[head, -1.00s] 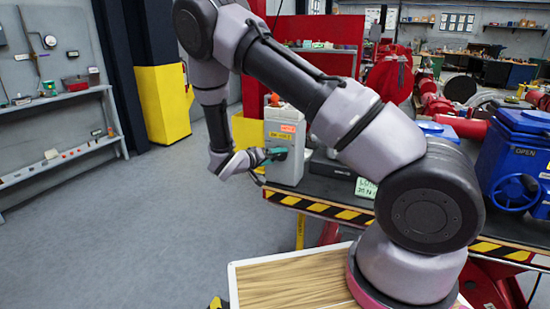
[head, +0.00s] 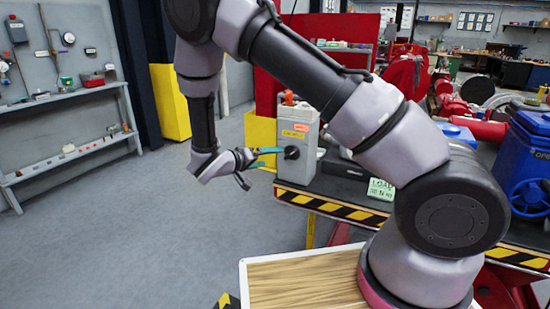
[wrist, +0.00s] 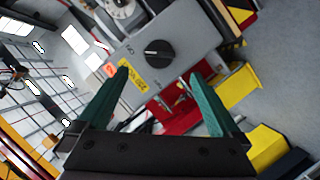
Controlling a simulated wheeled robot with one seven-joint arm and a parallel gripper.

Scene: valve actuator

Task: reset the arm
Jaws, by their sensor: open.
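My gripper (head: 264,158) is open and empty, its two teal fingers spread apart. It points at a grey box (head: 296,168) with a black knob (head: 292,152) on its face. In the wrist view my gripper (wrist: 158,76) has the knob (wrist: 157,53) ahead, between and beyond the fingertips, with a gap. The fingers do not touch the knob. The box (wrist: 190,35) also carries a yellow label, an orange label and a dial. My arm reaches out from the base at right and bends down to the gripper.
The box stands on a dark bench (head: 335,190) with a striped yellow-black edge. A green-lettered sign (head: 381,189) and a blue valve with a handwheel (head: 530,195) are to the right. Wall shelves (head: 70,155) are at left. The floor between is clear.

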